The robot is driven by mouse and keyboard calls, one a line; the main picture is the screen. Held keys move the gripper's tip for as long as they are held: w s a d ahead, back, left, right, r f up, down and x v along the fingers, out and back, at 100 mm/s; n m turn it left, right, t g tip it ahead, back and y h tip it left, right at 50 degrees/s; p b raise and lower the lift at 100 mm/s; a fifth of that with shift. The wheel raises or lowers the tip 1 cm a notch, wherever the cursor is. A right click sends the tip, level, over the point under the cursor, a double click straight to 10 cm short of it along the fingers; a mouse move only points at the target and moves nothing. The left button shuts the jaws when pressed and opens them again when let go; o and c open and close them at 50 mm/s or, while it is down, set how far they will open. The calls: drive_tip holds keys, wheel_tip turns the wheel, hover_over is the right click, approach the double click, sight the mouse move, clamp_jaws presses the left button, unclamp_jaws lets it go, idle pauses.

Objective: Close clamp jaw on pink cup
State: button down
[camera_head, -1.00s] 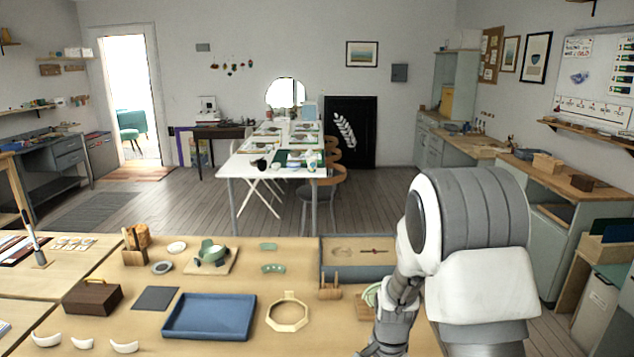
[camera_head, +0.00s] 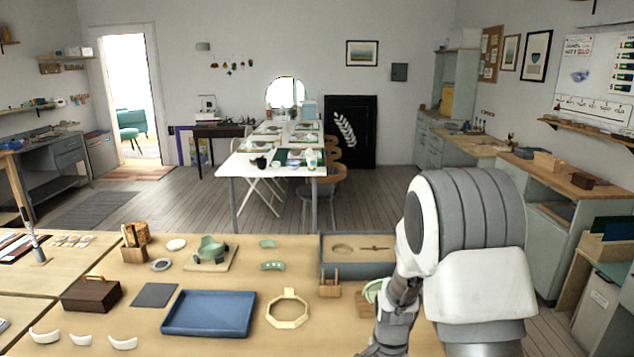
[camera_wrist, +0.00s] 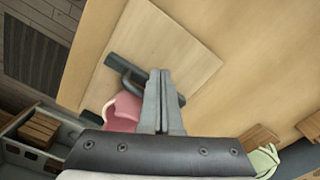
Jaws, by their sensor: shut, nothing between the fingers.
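The pink cup (camera_wrist: 123,112) shows in the wrist view, partly hidden behind my gripper. It sits by a dark grey clamp (camera_wrist: 127,72) on a pale wooden board (camera_wrist: 172,35). A dark clamp bar runs above the cup, and another dark part shows just right of my fingers. I cannot tell whether the jaw touches the cup. My gripper (camera_wrist: 159,72) is shut and empty, its fingertips over the clamp. Whether they touch it is unclear. In the head view my arm hides the pink cup, its clamp and my fingertips.
A green cup (camera_head: 212,246) stands with dark clamp parts on another board. A blue tray (camera_head: 209,314), an octagonal wooden frame (camera_head: 287,309) and a grey-blue box (camera_head: 358,266) are on the table. A green piece (camera_head: 373,291) sits close beside my arm.

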drive_tip(key=shift+d, duration=0.15)
drive_tip(key=shift+d+b, duration=0.3)
drive_tip(key=shift+d, duration=2.35)
drive_tip(key=shift+a, duration=0.2)
drive_tip(key=shift+a, duration=0.4)
wheel_tip(320, 180, up, 9)
drive_tip(key=p, duration=0.6)
drive_tip(key=shift+p, duration=0.3)
